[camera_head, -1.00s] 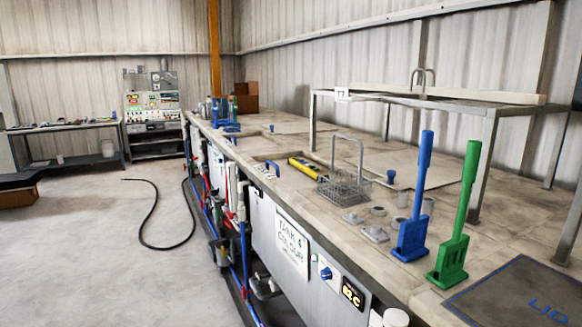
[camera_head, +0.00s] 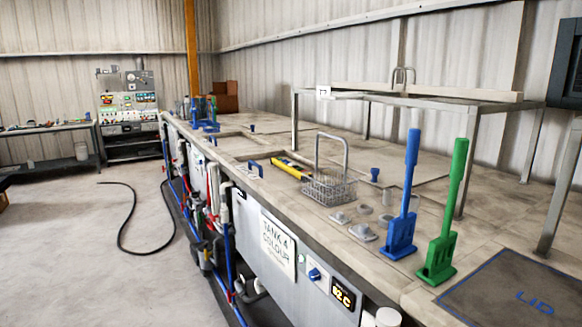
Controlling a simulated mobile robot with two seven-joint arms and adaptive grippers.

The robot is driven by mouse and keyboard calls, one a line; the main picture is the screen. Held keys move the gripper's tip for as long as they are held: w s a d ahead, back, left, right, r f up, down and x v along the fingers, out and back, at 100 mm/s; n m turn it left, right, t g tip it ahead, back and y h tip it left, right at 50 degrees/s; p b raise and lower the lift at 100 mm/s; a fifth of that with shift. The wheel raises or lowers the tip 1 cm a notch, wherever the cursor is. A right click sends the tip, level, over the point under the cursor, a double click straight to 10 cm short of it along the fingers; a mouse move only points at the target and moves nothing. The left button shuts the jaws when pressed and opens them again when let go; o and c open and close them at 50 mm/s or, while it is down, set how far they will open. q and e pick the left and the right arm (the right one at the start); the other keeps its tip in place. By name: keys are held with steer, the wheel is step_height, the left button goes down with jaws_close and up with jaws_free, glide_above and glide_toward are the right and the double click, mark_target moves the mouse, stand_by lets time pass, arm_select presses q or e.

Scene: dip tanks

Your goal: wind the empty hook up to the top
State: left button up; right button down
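I cannot make out a hook or a winding control in the head view. A wire basket (camera_head: 328,188) with a tall upright handle stands on the tank bench (camera_head: 262,205), and no hook shows on its handle. Neither of my grippers is in view.
A blue paddle-shaped tool (camera_head: 403,205) and a green one (camera_head: 444,220) stand upright near the bench's front right. A dark lid panel (camera_head: 512,297) lies at lower right. A black hose (camera_head: 122,225) lies on the otherwise clear floor at left.

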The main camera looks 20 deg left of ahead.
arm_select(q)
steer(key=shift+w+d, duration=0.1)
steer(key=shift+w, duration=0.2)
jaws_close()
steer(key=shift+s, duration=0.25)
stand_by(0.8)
